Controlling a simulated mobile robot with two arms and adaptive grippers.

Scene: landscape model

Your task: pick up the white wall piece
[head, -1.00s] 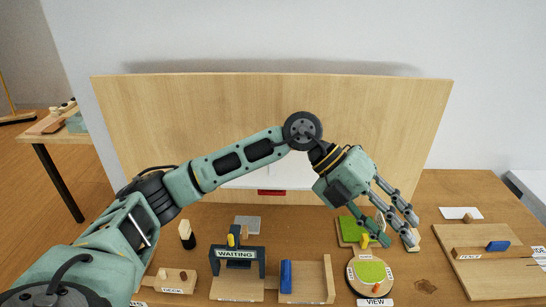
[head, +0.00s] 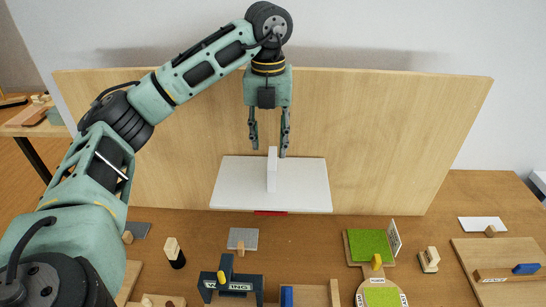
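A thin white wall piece (head: 272,172) stands upright on the white board (head: 235,185), near its middle. My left gripper (head: 269,147) points down over it, fingers apart. The fingertips are on either side of the piece's top edge, with gaps visible on both sides. Whether they reach down around it or stay above is hard to tell. A second white upright panel (head: 395,238) stands at the right edge of the green pad (head: 369,243). My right gripper is not in view.
A wide wooden backboard (head: 400,140) stands behind the white board. A red piece (head: 270,213) is at the board's front edge. A dark WAITING shelter (head: 232,284), a dark-based wooden block (head: 174,253) and a wooden tray (head: 505,257) are in front. Table between them is partly free.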

